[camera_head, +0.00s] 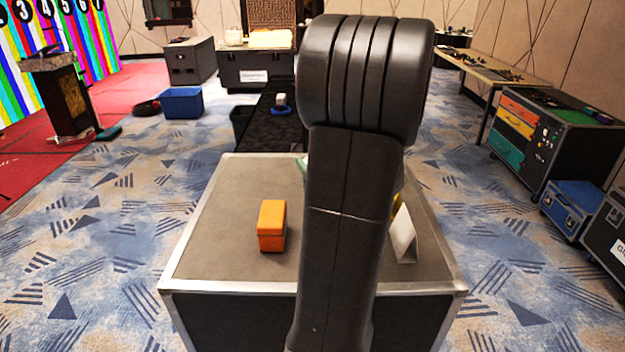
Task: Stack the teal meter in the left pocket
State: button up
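No teal meter and no left pocket can be made out. My own dark arm rises through the middle of the view and hides the centre of the grey-topped case (225,190). A small pale green edge (302,163) shows just left of my arm near the case's far edge; I cannot tell what it belongs to. An orange box (271,225) stands on the case left of my arm. A white wedge-shaped piece (404,236) stands right of my arm, with a bit of yellow (397,201) behind it. My gripper is not in view.
The left part of the case top is clear. Behind it are a black table (268,130) with a blue ring-like item (281,110), a blue bin (182,103) and a black lectern (66,97). A drawer case (545,140) and blue case (576,205) stand at right. Patterned carpet is open around.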

jog(key=shift+f, duration=2.15)
jog(key=shift+f, duration=0.2)
jog(key=o, duration=1.2)
jog(key=shift+r, duration=0.2)
